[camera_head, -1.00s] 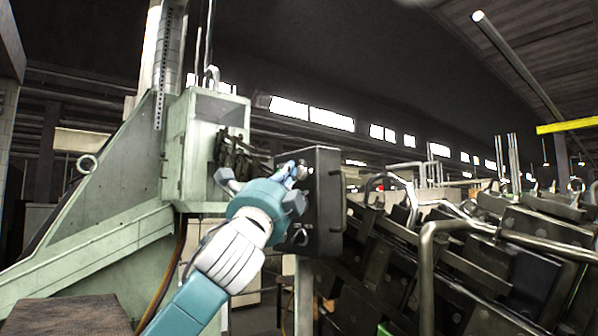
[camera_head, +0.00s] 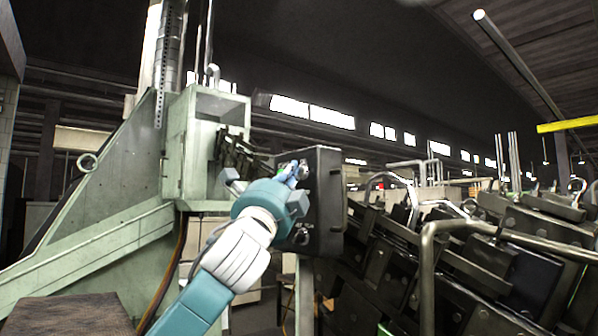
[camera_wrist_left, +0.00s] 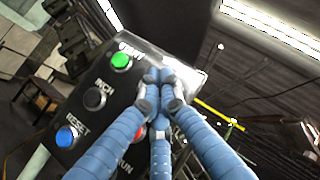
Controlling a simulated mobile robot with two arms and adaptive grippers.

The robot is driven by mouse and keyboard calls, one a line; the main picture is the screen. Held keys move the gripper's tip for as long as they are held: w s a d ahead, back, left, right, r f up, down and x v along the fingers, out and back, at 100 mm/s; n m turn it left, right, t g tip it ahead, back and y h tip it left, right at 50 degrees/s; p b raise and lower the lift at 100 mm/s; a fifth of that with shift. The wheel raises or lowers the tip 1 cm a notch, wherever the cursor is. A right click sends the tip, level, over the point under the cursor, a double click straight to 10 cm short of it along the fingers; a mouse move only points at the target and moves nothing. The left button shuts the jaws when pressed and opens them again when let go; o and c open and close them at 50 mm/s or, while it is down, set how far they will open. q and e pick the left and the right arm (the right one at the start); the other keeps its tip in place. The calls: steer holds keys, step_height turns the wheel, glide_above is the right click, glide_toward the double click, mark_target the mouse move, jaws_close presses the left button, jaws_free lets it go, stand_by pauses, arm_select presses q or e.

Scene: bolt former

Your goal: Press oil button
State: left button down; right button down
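A dark control box (camera_head: 326,195) stands in the middle of the head view, its button face turned left and seen edge-on. In the left wrist view its panel (camera_wrist_left: 84,118) shows a green button (camera_wrist_left: 120,60), a black button labelled INCH (camera_wrist_left: 95,98) and a blue button labelled RESET (camera_wrist_left: 66,135). A red button is partly hidden behind the fingers. My left gripper (camera_head: 295,173) is at the upper part of the panel, its blue fingertips (camera_wrist_left: 161,77) together and empty. They cover whatever lies beneath, so I cannot tell an oil button or contact. My right gripper is not in view.
A pale green machine frame (camera_head: 118,215) stands left of the box. Dark machinery with metal bent pipes (camera_head: 428,270) fills the right side. A brown surface (camera_head: 70,315) lies at the lower left.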

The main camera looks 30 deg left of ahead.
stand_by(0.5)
arm_select(q)
steer(key=shift+s+a, duration=0.25)
steer(key=shift+s, duration=0.4)
steer(key=shift+s, duration=0.15)
steer(key=s, duration=0.1)
steer(key=s+a, duration=0.1)
steer(key=s, duration=0.1)
steer(key=s+a, duration=0.1)
steer(key=shift+s+b, duration=0.2)
steer(key=shift+b, duration=0.2)
steer(key=shift+w+d, duration=0.1)
stand_by(0.4)
